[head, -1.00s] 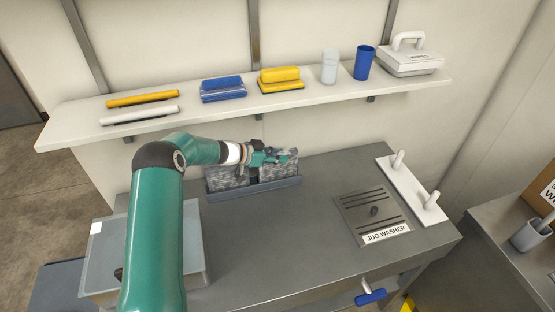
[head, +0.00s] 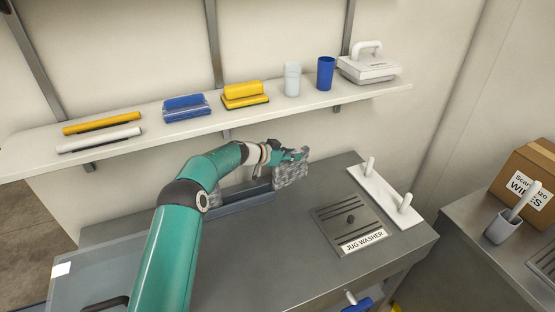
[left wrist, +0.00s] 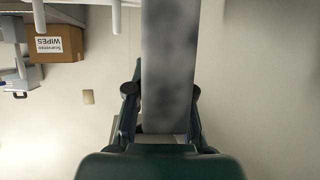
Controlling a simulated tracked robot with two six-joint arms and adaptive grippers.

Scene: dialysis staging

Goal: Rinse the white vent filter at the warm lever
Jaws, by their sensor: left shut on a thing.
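My left gripper (head: 294,156) is shut on a grey mottled panel (head: 291,173), which looks like a filter, and holds it upright just right of the dark tray (head: 245,200) on the steel counter. In the left wrist view the panel (left wrist: 170,70) stands between the two fingers. A similar mottled panel (head: 215,198) is partly hidden behind my arm at the tray's left end. No panel looks clearly white. A blue lever (head: 358,304) sits at the counter's front, cut by the lower edge. I cannot see a warm marking. My right gripper is out of view.
The jug washer plate (head: 330,212) and a white board with two pegs (head: 388,195) are on the counter's right. A shelf (head: 215,117) with brushes, cups and a white case runs above. A wipes box (head: 528,172) stands far right.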

